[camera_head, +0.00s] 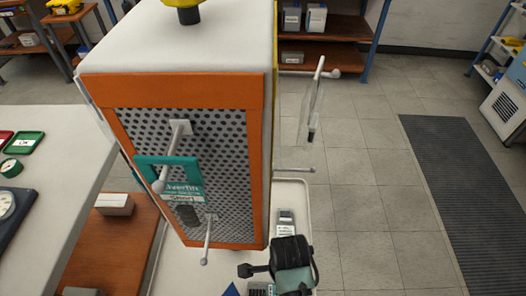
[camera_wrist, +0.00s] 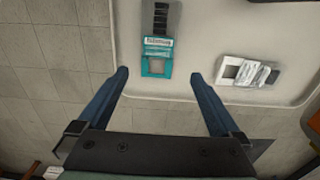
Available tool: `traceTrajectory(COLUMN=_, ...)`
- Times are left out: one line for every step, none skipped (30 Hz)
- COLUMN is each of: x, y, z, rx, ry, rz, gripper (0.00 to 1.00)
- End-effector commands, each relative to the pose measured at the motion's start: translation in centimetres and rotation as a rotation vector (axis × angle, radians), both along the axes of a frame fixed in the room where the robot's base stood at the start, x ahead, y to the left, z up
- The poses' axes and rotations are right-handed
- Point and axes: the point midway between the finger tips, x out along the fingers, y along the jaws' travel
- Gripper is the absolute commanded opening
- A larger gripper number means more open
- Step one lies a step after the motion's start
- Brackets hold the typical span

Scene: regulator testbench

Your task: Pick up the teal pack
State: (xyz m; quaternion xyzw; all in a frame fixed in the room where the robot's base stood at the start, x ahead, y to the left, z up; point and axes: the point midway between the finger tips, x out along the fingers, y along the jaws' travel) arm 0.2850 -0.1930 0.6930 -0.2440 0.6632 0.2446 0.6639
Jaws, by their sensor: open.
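In the wrist view a teal pack (camera_wrist: 157,62) lies on a white tray (camera_wrist: 205,30), with a teal card, a pale label and a dark item at its upper end. My gripper (camera_wrist: 158,78) is open and empty. The pack shows between and beyond its fingertips, apart from both fingers. In the head view another teal pack (camera_head: 182,182) hangs on a peg at the perforated panel. My wrist (camera_head: 290,262) is low beside the rack in that view, over the tray (camera_head: 298,195); the fingers are not clear there.
A white pack (camera_wrist: 248,72) lies on the tray right of the teal one. The orange-framed rack (camera_head: 172,90) stands close left of my wrist, with white pegs (camera_head: 207,240) sticking out. A white table (camera_head: 60,160) is at left.

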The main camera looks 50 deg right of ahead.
Motion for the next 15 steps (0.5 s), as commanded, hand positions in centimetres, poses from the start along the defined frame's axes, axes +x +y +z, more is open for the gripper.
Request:
traceTrajectory(x=0.0, y=0.1, z=-1.2, rx=0.002, ry=0.003, rz=0.0, gripper=1.0)
traceTrajectory(x=0.0, y=0.1, z=-1.6, rx=0.002, ry=0.001, rz=0.001, gripper=1.0)
traceTrajectory(x=0.0, y=0.1, z=-2.1, rx=0.002, ry=0.001, rz=0.001, gripper=1.0)
traceTrajectory(x=0.0, y=0.0, z=-2.4, rx=0.001, ry=0.001, rz=0.001, gripper=1.0)
traceTrajectory(x=0.0, y=0.0, z=-2.7, rx=0.0, ry=0.0, rz=0.001, gripper=1.0)
traceTrajectory(x=0.0, y=0.1, z=-2.9, rx=0.0, ry=0.0, rz=0.001, gripper=1.0)
traceTrajectory(x=0.0, y=0.0, z=-3.0, rx=0.0, ry=0.0, rz=0.001, gripper=1.0)
traceTrajectory(x=0.0, y=0.1, z=-3.1, rx=-0.001, ry=-0.001, rz=0.001, gripper=1.0)
traceTrajectory(x=0.0, y=0.1, z=-3.4, rx=-0.001, ry=-0.001, rz=0.001, gripper=1.0)
traceTrajectory(x=0.0, y=0.2, z=-3.7, rx=0.0, ry=0.0, rz=0.002, gripper=1.0)
traceTrajectory(x=0.0, y=0.3, z=-4.1, rx=0.001, ry=0.001, rz=0.002, gripper=1.0)
traceTrajectory(x=0.0, y=0.4, z=-4.6, rx=0.002, ry=0.001, rz=0.001, gripper=1.0)
traceTrajectory(x=0.0, y=0.5, z=-5.2, rx=0.001, ry=0.001, rz=0.001, gripper=1.0)
traceTrajectory(x=0.0, y=0.6, z=-5.7, rx=0.001, ry=0.002, rz=0.001, gripper=1.0)
traceTrajectory(x=0.0, y=0.8, z=-6.3, rx=0.001, ry=0.001, rz=0.0, gripper=1.0)
